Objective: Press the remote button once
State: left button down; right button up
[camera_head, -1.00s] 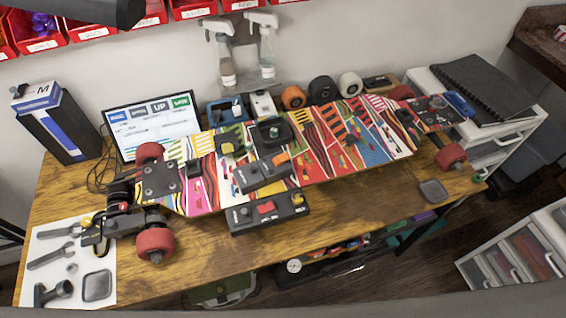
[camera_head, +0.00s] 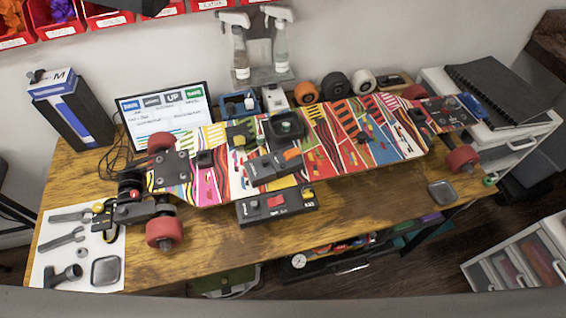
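Two black control boxes are near the middle of the bench. One box (camera_head: 277,205) lies on the wood at the front edge of the skateboard, with a red rocker and a small yellow part on top. The other box (camera_head: 272,167) has an orange button and rests on the board at an angle. I cannot tell for certain which is the remote. The colourful electric skateboard (camera_head: 330,145) lies across the bench, wheels out at both ends. Neither of my grippers is in view.
A monitor (camera_head: 160,110), a tall box (camera_head: 72,115) and spray bottles (camera_head: 278,40) stand behind. A white tool sheet (camera_head: 50,250) lies front left. A white drawer unit (camera_head: 500,145) is at right.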

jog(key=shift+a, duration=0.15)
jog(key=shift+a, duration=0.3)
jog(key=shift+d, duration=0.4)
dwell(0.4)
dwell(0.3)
